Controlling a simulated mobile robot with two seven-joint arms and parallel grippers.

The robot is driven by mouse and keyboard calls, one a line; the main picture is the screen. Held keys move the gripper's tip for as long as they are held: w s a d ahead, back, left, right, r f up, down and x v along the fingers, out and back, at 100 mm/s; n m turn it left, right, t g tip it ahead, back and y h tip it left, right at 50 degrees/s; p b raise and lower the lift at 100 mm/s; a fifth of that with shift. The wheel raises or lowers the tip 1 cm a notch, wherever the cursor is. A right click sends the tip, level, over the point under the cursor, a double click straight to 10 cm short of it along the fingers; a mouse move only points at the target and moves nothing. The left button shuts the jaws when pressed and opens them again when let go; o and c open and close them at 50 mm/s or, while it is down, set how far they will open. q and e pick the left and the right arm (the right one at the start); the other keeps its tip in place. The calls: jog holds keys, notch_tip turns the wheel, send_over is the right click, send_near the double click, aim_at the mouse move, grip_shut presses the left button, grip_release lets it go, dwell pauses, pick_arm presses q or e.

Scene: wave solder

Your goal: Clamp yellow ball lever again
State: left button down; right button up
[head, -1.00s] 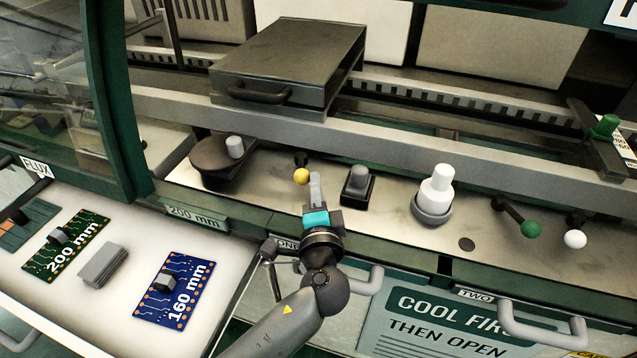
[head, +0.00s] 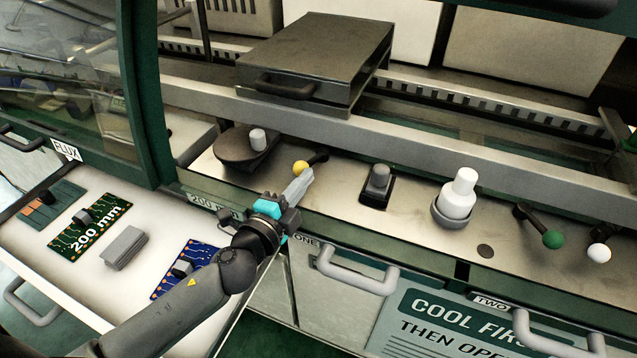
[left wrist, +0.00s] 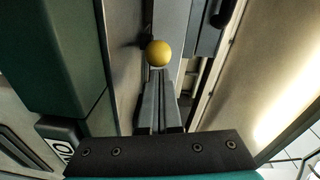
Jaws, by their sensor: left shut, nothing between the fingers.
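The yellow ball lever (head: 301,167) is on the metal ledge behind the tray. Its short black arm runs from a pivot on the right to the ball on the left. My left gripper (head: 305,175) is shut and empty, its grey fingertips just in front of and right of the ball. In the left wrist view the yellow ball (left wrist: 158,54) shows just beyond the closed fingers (left wrist: 157,82). I cannot tell whether they touch it. My right gripper is not in view.
A dark disc with a grey knob (head: 258,140) lies left of the lever. A grey-topped switch (head: 378,180), a white knob (head: 459,195), a green ball lever (head: 552,239) and a white ball (head: 599,253) stand to the right. A drawer handle (head: 355,270) is below.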

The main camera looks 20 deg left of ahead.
aim_at(295, 171)
pick_arm(q)
jog(key=shift+w+a, duration=0.1)
jog(key=shift+a, duration=1.4)
jog(key=shift+w+a, duration=0.1)
jog(key=shift+a, duration=0.25)
